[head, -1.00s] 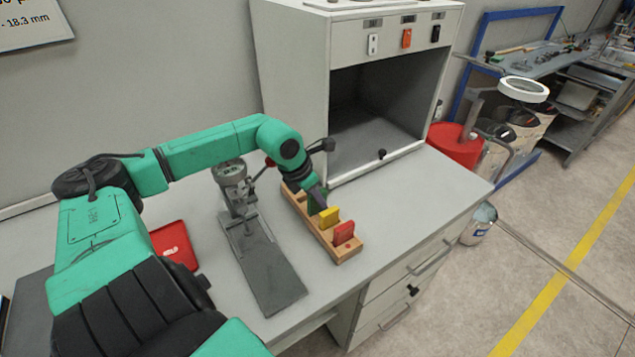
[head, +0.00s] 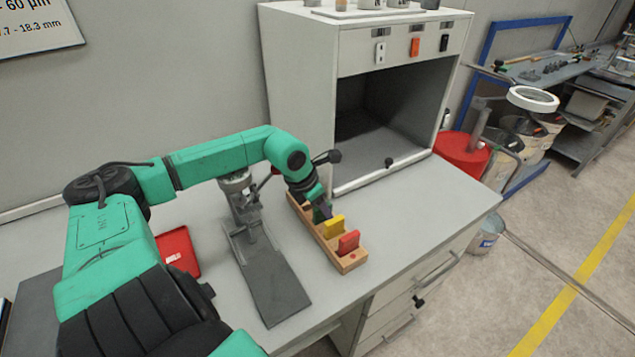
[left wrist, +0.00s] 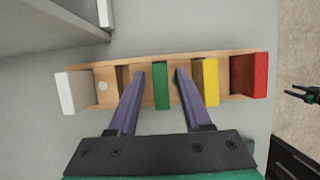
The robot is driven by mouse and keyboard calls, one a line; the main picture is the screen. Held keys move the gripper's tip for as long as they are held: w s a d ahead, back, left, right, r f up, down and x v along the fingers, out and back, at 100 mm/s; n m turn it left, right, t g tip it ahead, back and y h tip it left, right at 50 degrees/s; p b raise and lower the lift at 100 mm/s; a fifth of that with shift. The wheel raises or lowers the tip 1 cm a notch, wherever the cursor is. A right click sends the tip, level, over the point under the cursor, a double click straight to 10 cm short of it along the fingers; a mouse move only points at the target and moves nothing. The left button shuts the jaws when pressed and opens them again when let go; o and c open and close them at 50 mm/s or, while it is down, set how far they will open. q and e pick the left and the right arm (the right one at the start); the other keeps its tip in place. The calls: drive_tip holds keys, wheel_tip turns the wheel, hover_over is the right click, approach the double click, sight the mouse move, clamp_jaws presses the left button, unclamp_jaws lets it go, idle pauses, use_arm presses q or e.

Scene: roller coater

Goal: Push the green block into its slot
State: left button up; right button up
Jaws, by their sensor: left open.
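The green block (left wrist: 161,86) stands upright in a wooden rack (left wrist: 118,101). In the left wrist view my left gripper (left wrist: 159,84) is open, with one finger on each side of the green block and a visible gap to each. I cannot tell how deep the block sits. In the head view my left gripper (head: 324,212) is down at the rack and mostly hides the green block. A yellow block (left wrist: 210,82) and a red block (left wrist: 249,76) stand to its right, a white block (left wrist: 78,92) at the left end. My right gripper (left wrist: 304,93) seems to show small at the right edge.
A grey metal stand (head: 265,275) is left of the rack on the grey bench. A red tray (head: 178,252) lies further left. An open-fronted cabinet (head: 300,95) rises behind the rack. Bare bench top lies right of the rack.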

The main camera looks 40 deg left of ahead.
use_arm(q)
drive_tip(key=p+v, duration=0.2)
drive_tip(key=v, duration=0.1)
drive_tip(key=shift+r, duration=0.1)
drive_tip(key=shift+s+r, duration=0.1)
drive_tip(key=shift+r, duration=0.25)
drive_tip(key=b+v, duration=0.1)
drive_tip(key=v, duration=0.7)
drive_tip(key=shift+r, duration=0.25)
drive_tip(key=shift+s, duration=0.1)
